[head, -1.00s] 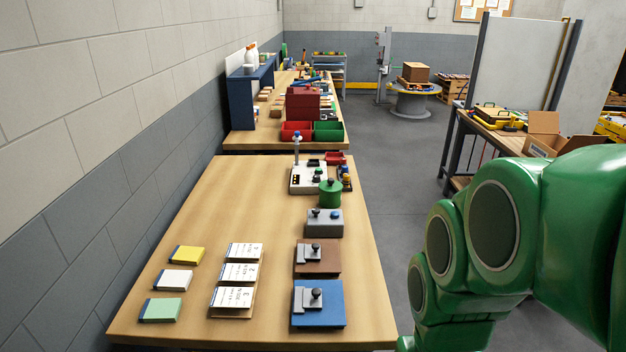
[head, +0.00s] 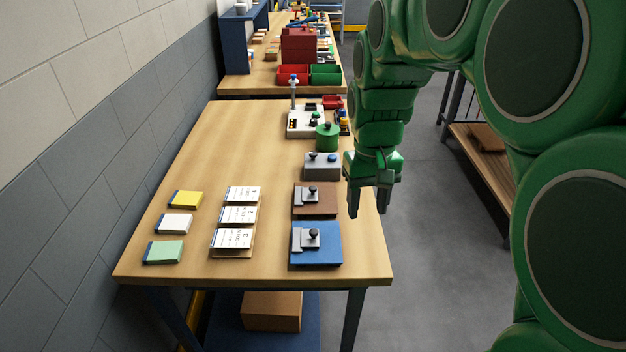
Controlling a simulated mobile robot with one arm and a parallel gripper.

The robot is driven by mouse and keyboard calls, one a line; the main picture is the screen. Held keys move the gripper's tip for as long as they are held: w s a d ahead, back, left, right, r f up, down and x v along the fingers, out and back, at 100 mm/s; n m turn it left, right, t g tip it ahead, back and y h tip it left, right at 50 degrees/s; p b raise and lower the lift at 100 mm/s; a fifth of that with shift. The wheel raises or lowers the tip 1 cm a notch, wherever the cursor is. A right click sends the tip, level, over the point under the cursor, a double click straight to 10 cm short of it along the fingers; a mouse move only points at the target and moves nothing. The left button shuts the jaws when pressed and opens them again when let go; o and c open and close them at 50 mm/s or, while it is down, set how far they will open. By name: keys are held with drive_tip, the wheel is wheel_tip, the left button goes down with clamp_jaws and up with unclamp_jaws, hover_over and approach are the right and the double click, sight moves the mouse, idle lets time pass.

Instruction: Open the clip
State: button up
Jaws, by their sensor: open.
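A blue block (head: 328,254) with a grey metal clip-like plate and black knob (head: 309,238) sits at the near right of the table. Behind it is a brown block (head: 328,206) with a similar grey plate and black knob (head: 309,194). A grey box (head: 322,171) with dark knobs stands behind that. I cannot tell for sure which part is the task's clip. My gripper (head: 368,205) hangs pointing down at the table's right edge, right of the brown block and apart from it. Its fingers are open with nothing between them.
A green cylinder (head: 326,140) and a white device (head: 303,123) with an upright post stand farther back. Cards (head: 236,215) and small notepads (head: 174,224) lie to the left. The wooden table (head: 160,260) is bare between these. Grey floor (head: 425,240) is open to the right.

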drive_tip(key=w+a+f+n, duration=0.15)
drive_tip(key=w+a, duration=0.25)
drive_tip(key=w, duration=0.9)
drive_tip(key=t, duration=0.1)
hover_over(313, 187)
drive_tip(key=shift+n, duration=0.45)
wheel_tip(313, 187, down, 7)
drive_tip(key=shift+s+r, duration=0.1)
drive_tip(key=shift+f, duration=3.8)
clamp_jaws()
